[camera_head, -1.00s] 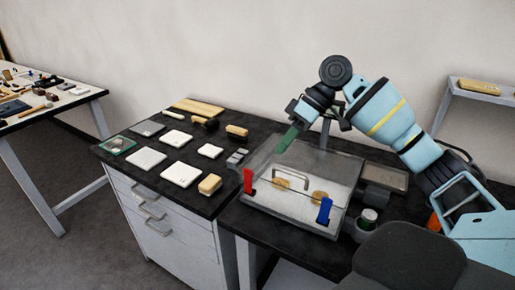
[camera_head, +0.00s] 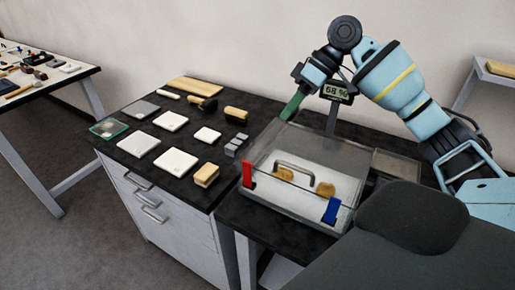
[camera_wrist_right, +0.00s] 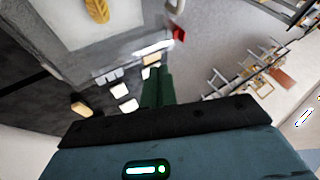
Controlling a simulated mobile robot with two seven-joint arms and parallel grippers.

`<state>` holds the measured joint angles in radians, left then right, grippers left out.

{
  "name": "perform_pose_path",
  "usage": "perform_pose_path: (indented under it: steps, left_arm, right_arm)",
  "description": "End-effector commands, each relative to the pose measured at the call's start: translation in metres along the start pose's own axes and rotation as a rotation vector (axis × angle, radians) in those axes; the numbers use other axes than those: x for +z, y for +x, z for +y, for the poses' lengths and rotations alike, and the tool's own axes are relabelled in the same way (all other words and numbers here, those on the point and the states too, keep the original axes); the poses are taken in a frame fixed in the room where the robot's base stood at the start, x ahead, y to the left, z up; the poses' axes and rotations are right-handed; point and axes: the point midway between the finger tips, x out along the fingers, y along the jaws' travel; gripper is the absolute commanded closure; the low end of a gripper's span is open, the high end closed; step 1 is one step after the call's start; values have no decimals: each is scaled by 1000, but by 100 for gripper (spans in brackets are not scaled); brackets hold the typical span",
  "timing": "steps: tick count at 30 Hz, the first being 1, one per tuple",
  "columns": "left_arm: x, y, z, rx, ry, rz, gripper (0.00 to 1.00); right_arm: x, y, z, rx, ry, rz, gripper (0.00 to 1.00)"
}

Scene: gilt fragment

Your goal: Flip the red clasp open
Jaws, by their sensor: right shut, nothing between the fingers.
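The red clasp (camera_head: 248,174) stands upright at the front left corner of a clear-lidded box (camera_head: 262,202). A blue clasp (camera_head: 331,211) sits at the box's front right corner. My right gripper (camera_head: 291,108), with green fingers, is shut and empty above the box's back left corner, apart from the red clasp. In the right wrist view its fingers (camera_wrist_right: 158,85) are together, and the red clasp (camera_wrist_right: 179,35) shows beyond them. A grey handle (camera_head: 295,168) spans the lid, with tan pieces (camera_head: 325,189) inside the box. My left gripper is out of view.
White tiles (camera_head: 170,121), wooden blocks (camera_head: 206,175) and small grey blocks (camera_head: 236,145) lie on the dark counter to the left. A display (camera_head: 336,92) reading 68 % stands behind the box. A grey tray (camera_head: 397,165) lies to its right.

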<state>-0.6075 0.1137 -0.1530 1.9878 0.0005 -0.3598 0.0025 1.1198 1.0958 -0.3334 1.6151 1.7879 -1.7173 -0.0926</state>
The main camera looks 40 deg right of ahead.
Motion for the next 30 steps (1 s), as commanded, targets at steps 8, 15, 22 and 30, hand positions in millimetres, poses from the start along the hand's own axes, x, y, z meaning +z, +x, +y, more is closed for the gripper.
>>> perform_pose_path:
  steps: [8, 15, 22, 30]
  left_arm:
    - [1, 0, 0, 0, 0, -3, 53]
    - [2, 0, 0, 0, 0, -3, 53]
    - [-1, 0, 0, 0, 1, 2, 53]
    - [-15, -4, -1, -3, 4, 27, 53]
  right_arm:
    - [0, 22, 0, -3, 0, -2, 100]
    - [0, 65, 0, -3, -1, -2, 100]
    - [0, 104, -4, -2, -4, -1, 100]
    - [-1, 115, -32, 1, -4, 3, 100]
